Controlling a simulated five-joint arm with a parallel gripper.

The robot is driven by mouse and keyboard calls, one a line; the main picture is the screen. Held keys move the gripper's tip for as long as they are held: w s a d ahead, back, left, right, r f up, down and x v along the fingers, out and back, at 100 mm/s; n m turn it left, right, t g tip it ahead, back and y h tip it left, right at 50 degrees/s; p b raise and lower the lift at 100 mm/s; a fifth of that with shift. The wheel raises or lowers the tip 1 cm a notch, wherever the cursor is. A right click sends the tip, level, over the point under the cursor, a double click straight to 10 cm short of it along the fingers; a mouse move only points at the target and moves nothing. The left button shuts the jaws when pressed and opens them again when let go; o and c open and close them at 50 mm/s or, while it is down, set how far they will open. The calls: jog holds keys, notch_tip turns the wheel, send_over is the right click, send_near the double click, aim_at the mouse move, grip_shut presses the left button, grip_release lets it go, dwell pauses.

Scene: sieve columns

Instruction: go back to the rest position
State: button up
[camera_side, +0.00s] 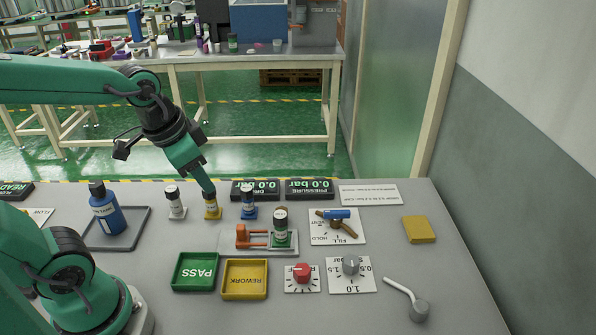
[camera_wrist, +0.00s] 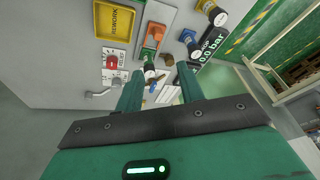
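My gripper (camera_side: 207,188) hangs in the air at the end of my green arm, in front of the top of the yellow-based column (camera_side: 212,212) in the side view. In the wrist view its two green fingers (camera_wrist: 160,78) stand apart, with nothing seen held between them. A white-capped column (camera_side: 175,203) and a blue-based column (camera_side: 248,204) stand upright on either side of the yellow one. A green-based column (camera_side: 281,230) stands upright at the orange clamp (camera_side: 252,238).
A blue bottle (camera_side: 106,212) stands on a grey tray (camera_side: 139,232) at left. PASS (camera_side: 195,271) and REWORK (camera_side: 245,279) trays look empty. Red (camera_side: 302,273) and grey (camera_side: 351,266) knobs, a blue-handled valve (camera_side: 339,219), a yellow block (camera_side: 418,229) and two displays are on the table.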

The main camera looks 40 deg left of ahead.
jog(key=shift+s+r+n+t, duration=0.4)
jog(key=shift+s+r+n, duration=0.35)
jog(key=shift+s, duration=0.25)
jog(key=shift+s+r+n+t, duration=0.4)
jog(key=shift+s+r+n, duration=0.3)
jog(key=shift+s, duration=0.3)
